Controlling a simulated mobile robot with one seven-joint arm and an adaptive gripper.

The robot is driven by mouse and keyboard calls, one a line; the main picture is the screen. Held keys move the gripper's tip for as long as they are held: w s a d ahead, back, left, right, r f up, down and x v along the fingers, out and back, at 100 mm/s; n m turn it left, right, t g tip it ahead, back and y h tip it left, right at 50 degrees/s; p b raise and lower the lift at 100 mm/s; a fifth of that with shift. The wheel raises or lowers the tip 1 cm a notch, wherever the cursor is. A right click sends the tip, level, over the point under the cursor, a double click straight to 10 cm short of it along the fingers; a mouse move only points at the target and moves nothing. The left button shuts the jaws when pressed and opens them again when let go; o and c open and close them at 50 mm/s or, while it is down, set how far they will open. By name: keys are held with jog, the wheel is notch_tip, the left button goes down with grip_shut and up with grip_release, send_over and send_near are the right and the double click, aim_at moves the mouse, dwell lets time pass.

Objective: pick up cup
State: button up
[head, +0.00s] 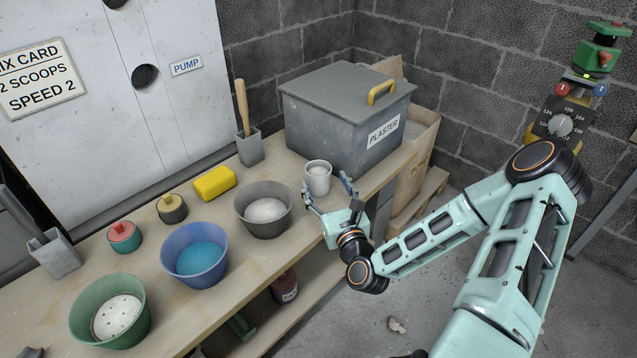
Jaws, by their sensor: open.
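A light grey cup (318,179) stands upright on the wooden bench (165,292), close to the front of the grey plaster box. My gripper (327,191) is at the bench's right edge, at the cup's near side. Its fingers are spread open, one to the left of the cup and one to the right. I cannot tell whether a finger touches the cup. The gripper holds nothing.
The grey plaster box (325,115) stands just behind the cup. A grey bowl of powder (263,222) is to its left. A blue bowl (196,270), a green bowl (88,325) and a yellow block (214,183) stand farther left.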

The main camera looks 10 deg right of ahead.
aim_at(315, 162)
jog(key=w, duration=0.2)
jog(key=w+b, duration=0.1)
jog(key=w, duration=0.3)
jog(key=shift+a+f+b, duration=0.2)
jog(key=shift+a+b, duration=0.15)
jog(key=shift+a, duration=0.05)
jog(key=c, duration=1.4)
jog(key=shift+r, duration=0.1)
jog(key=shift+r+p, duration=0.3)
jog(key=shift+r, duration=0.25)
jog(key=r, duration=0.1)
jog(key=r+p, duration=0.1)
jog(key=shift+s+r, duration=0.2)
jog(key=shift+r, duration=0.2)
jog(key=s+a+r+p, duration=0.1)
jog(key=s+r+p, duration=0.2)
jog(key=s+p, duration=0.1)
jog(key=s+a+r+p, duration=0.1)
jog(key=s+r+p, duration=0.2)
jog(key=s+p, duration=0.1)
jog(key=s+a+r+p, duration=0.1)
jog(key=s+r+p, duration=0.2)
jog(key=s+p, duration=0.2)
jog(key=shift+s+a+p, duration=0.1)
jog(key=shift+a+p, duration=0.25)
jog(key=shift+p, duration=0.15)
